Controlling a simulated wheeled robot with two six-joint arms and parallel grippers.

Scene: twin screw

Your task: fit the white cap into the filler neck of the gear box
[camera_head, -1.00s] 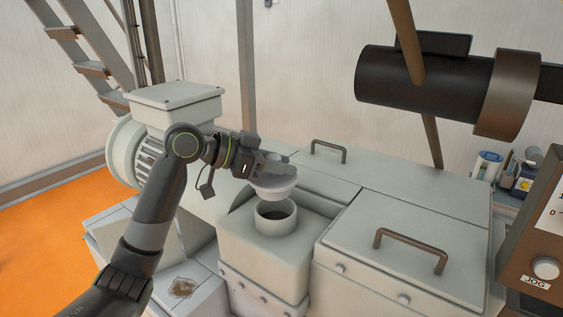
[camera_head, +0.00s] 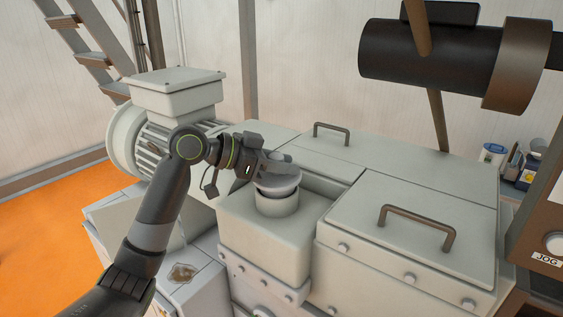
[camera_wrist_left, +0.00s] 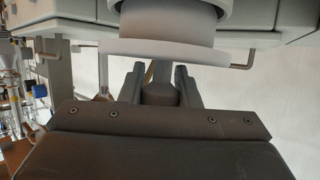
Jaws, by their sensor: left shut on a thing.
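The white cap (camera_head: 279,186) is a round disc over the pale filler neck (camera_head: 277,204) of the gear box (camera_head: 262,237). It looks roughly in line with the neck and covers its opening. My left gripper (camera_head: 276,161) is shut on the cap from above and behind. In the left wrist view the cap's pale rim (camera_wrist_left: 165,52) lies across the gripper fingers (camera_wrist_left: 160,85), with a round pale part beyond it. I cannot tell how deep the cap sits in the neck. My right gripper is not in view.
Lids with brown handles (camera_head: 415,225) lie right of the neck. A grey motor (camera_head: 165,120) stands behind my left arm. A dark cylinder (camera_head: 430,52) hangs at upper right. A control panel (camera_head: 545,225) stands at the right edge.

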